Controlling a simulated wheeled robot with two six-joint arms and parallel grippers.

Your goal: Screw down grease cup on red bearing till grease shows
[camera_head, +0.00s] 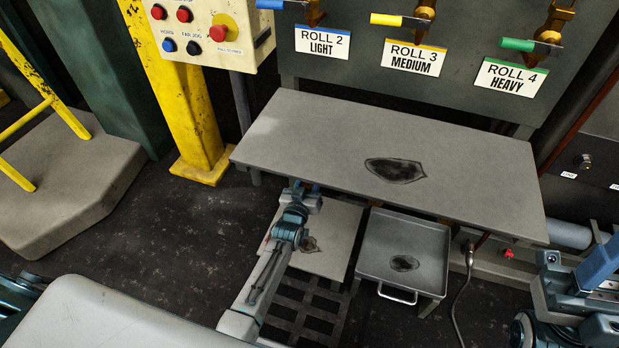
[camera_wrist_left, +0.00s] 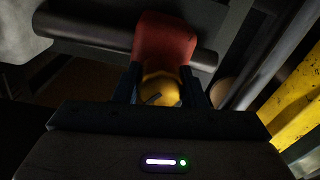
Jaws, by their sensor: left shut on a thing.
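In the left wrist view a red bearing (camera_wrist_left: 165,38) sits on a grey shaft. A brass-yellow grease cup (camera_wrist_left: 160,90) is directly at the bearing, between the two fingers of my left gripper (camera_wrist_left: 161,88), which is shut on it. In the head view my left gripper (camera_head: 306,190) reaches under the front edge of the grey shelf. The shelf hides the bearing and cup there. No grease is clearly visible at the bearing; the wrist view is dark. Part of my right arm shows at the lower right; its fingertips cannot be made out.
The grey shelf (camera_head: 300,120) with a dark stain lies above my left gripper. A pale board (camera_head: 335,225) and a metal tray (camera_head: 415,235), both stained, sit below it. A yellow post (camera_head: 190,110) stands at left. A hanging cable (camera_head: 468,280) runs right of the tray.

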